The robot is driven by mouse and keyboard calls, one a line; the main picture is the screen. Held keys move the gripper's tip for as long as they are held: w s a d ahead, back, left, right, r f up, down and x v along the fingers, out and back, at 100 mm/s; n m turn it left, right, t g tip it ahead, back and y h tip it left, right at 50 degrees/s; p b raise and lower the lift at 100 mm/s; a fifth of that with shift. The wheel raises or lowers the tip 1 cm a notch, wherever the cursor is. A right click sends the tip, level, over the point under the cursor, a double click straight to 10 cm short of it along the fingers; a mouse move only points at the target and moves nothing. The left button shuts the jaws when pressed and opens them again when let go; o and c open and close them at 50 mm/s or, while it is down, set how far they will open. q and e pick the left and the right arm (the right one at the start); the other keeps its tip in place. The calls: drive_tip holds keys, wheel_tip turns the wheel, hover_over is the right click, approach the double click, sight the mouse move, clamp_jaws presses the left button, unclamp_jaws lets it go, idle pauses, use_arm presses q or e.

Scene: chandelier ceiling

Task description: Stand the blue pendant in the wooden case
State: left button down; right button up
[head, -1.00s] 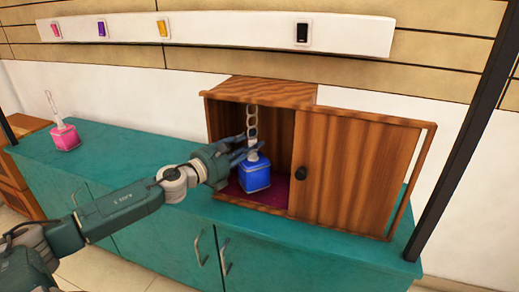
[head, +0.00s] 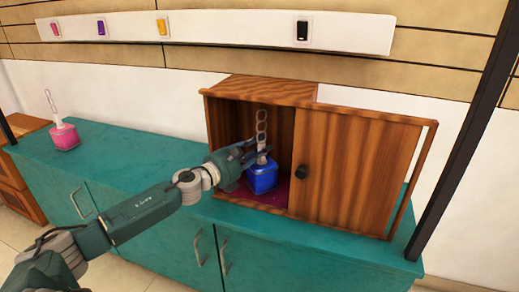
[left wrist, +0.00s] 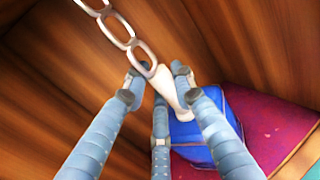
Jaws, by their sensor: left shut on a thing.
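The blue pendant (head: 262,178) is a blue block with a pale stem and a chain of rings rising from its top. It is upright inside the open left part of the wooden case (head: 365,165). My left gripper (head: 256,156) is shut on the pendant's stem, just above the block. The left wrist view shows the fingers (left wrist: 160,85) around the pale stem, with the blue block (left wrist: 190,140) below them over the case's magenta floor (left wrist: 250,120). I cannot tell whether the block touches that floor. My right gripper is not in view.
A sliding door with a dark knob (head: 302,171) covers the case's right part. A pink pendant (head: 64,137) stands on the teal counter (head: 130,160) at the left. The counter between them is clear. A dark post (head: 465,130) rises at the right.

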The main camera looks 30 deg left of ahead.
use_arm(q)
drive_tip(key=shift+r, duration=0.1)
drive_tip(key=c, duration=1.8)
unclamp_jaws()
drive_tip(key=o, duration=0.4)
drive_tip(key=shift+c, duration=0.2)
drive_tip(key=shift+s, duration=0.6)
drive_tip(key=s+a, duration=0.2)
drive_tip(key=s, duration=0.8)
drive_tip(key=shift+s, duration=0.35)
